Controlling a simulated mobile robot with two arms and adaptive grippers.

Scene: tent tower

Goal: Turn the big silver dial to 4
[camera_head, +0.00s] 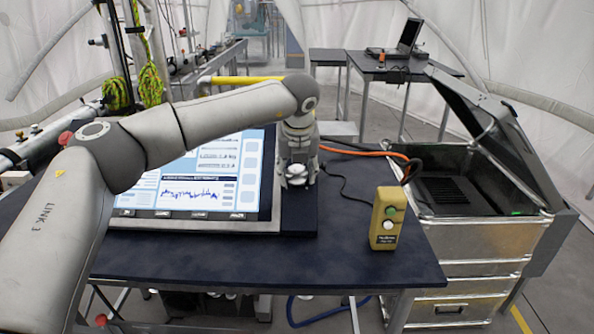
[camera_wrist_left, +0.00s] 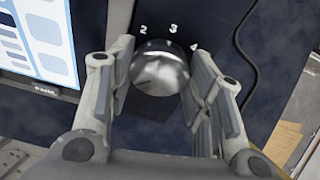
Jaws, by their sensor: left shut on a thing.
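The big silver dial (camera_wrist_left: 160,76) sits on a dark panel in the left wrist view, a round shiny knob. The printed numbers 2, 3 and 4 (camera_wrist_left: 194,48) curve around its far side, with 4 nearest the right finger. I cannot make out a pointer mark on the dial, so its setting is unclear. My left gripper (camera_wrist_left: 162,62) has one finger on each side of the dial and is shut on it. In the head view my left gripper (camera_head: 297,177) points down at the panel beside the screen and largely hides the dial. My right gripper is not in view.
A lit screen (camera_head: 200,190) lies left of the dial, partly under my left arm. A yellow button box (camera_head: 387,218) stands on the dark table (camera_head: 270,262) to the right. An open metal case (camera_head: 480,240) is further right. The table's front is clear.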

